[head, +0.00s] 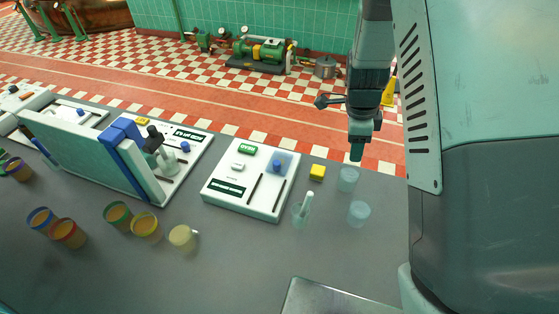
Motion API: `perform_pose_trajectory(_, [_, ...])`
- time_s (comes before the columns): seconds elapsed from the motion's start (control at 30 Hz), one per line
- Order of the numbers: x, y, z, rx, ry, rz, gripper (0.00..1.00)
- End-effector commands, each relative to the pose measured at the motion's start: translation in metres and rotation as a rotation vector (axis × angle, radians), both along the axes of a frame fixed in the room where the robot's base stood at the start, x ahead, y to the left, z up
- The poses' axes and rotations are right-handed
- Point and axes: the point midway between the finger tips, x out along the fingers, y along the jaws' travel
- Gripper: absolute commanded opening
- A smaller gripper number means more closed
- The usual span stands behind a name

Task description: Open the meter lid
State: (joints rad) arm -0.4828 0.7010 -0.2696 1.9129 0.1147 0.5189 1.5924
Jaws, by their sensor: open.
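A white meter-like box (239,201) lies on the grey counter in the middle of the head view. It has a green display, dark slots and a blue knob (276,167). A clear bluish cover (287,158) seems to lie over the knob; whether this is the meter lid is hard to tell. My gripper (357,150) hangs to the right of the box, above and apart from it. Its jaws are open and empty, partly hidden by their angle. A second white box (196,146) stands to the left, partly behind a raised teal panel with a blue edge.
A yellow block (317,172), clear cups (348,179) and a cup with a white stick (301,213) stand right of the middle box. Several coloured cups (117,215) stand front left. The counter (235,275) is bare in front. A green pump (262,50) stands beyond.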

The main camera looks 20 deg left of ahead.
Motion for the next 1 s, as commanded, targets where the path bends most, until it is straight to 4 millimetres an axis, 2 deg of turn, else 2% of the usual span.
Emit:
perform_pose_trajectory(0.07, [0.000, 0.010, 0.001, 0.004, 0.004, 0.042, 0.51])
perform_pose_trajectory(0.1, [0.000, 0.024, 0.002, 0.009, 0.011, 0.103, 0.51])
perform_pose_trajectory(0.17, [-0.002, 0.055, 0.005, 0.019, 0.028, 0.245, 0.51])
perform_pose_trajectory(0.2, [-0.006, 0.079, 0.007, 0.027, 0.042, 0.361, 0.51])
perform_pose_trajectory(0.3, [-0.019, 0.136, 0.014, 0.047, 0.073, 0.639, 0.51])
perform_pose_trajectory(0.4, [-0.032, 0.174, 0.020, 0.060, 0.093, 0.842, 0.51])
perform_pose_trajectory(0.43, [-0.035, 0.181, 0.021, 0.062, 0.097, 0.882, 0.51])
perform_pose_trajectory(0.5, [-0.039, 0.191, 0.020, 0.066, 0.105, 0.936, 0.51])
perform_pose_trajectory(0.67, [-0.040, 0.192, 0.002, 0.067, 0.109, 0.946, 0.51])
perform_pose_trajectory(1.0, [-0.040, 0.191, -0.061, 0.067, 0.107, 0.944, 0.51])
